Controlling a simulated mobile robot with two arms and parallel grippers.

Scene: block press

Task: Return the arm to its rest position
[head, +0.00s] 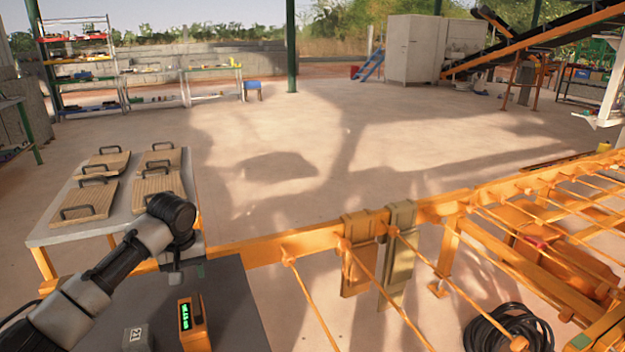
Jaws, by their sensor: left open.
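My left arm reaches in from the lower left over a dark tabletop (228,290). My left gripper (176,278) points down at the far edge of this tabletop, near the orange rail. It is open, and I see nothing between its fingers. The wrist and forearm hide part of the tabletop and of the pale table behind. My right gripper is not in view.
An orange device with a green display (194,322) and a grey block (136,338) stand on the dark tabletop. A pale table (120,222) holds several wooden boards with handles. An orange rail (320,238) with cords runs right. A black hose coil (508,328) lies lower right.

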